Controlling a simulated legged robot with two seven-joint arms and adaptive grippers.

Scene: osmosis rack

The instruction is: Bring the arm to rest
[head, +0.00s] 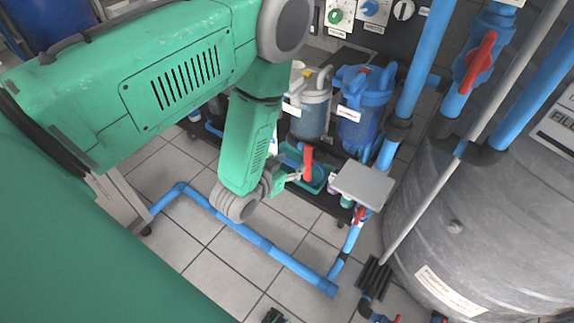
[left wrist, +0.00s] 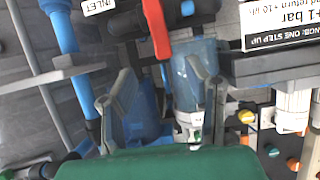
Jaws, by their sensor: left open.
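My left arm (head: 190,80) comes in from the left and bends down. Its gripper (head: 292,178) is open, beside a red lever handle (head: 308,162) in the head view. In the left wrist view, the two fingers of the left gripper (left wrist: 160,103) stand apart with nothing held between them. The red lever (left wrist: 156,30) shows there beyond the fingertips; I cannot tell the exact gap. A small dark and green part at the bottom edge of the head view may be my right gripper; its jaws cannot be made out.
Blue filter housings (head: 362,110) stand behind the gripper. A grey plate (head: 363,185) and upright blue pipes (head: 425,60) are to its right, then a large grey tank (head: 480,225). A blue floor pipe (head: 240,235) runs below. Tiled floor (head: 185,245) lies open around it.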

